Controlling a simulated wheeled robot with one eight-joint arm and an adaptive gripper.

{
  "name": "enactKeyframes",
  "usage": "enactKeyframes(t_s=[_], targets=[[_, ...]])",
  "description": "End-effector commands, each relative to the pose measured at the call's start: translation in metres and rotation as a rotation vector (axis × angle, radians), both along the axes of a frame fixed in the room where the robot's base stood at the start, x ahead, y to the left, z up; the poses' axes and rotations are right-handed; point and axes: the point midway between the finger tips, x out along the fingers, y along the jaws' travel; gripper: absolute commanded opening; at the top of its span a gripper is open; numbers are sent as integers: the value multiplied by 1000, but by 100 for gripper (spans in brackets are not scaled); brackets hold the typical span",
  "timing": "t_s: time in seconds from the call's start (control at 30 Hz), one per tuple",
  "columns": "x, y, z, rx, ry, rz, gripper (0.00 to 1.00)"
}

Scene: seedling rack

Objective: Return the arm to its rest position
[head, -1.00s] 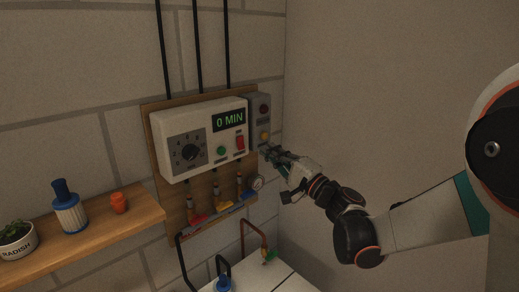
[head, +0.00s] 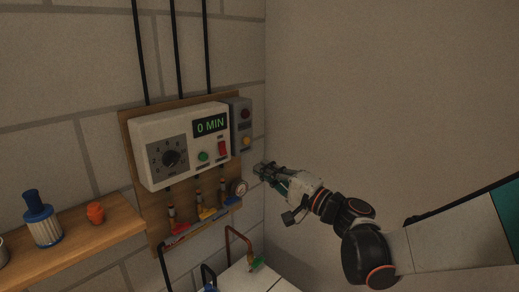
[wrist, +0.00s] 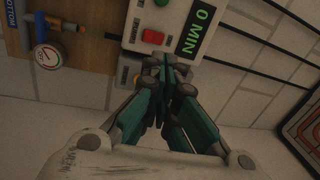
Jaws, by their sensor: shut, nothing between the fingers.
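My gripper (head: 262,170) is in the head view, right of the control box and just below the small grey box with the red and amber lamps. Its fingers are shut and empty. In the wrist view my gripper (wrist: 165,68) shows its green fingers together, in front of the white control box (wrist: 158,22) in the picture. The control box (head: 160,163) has a dial, a green button, a red switch and a display reading 0 MIN. I cannot tell the exact gap between fingertips and wall. My arm reaches in from the right.
Below the control box are valves with coloured handles (head: 203,214) and a pressure gauge (head: 239,187). A wooden shelf (head: 90,232) at left holds a blue-capped filter (head: 43,222) and an orange item (head: 96,212). Bare wall (head: 380,80) fills the right side.

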Motion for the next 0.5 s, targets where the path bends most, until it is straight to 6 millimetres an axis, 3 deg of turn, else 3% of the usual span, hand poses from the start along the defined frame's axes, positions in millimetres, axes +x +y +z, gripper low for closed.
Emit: enactKeyframes(t_s=[0.27, 0.5], targets=[[-65, 7, -71, -408, 49, 30, 0], [-128, -19, -140, -773, 99, 42, 0]])
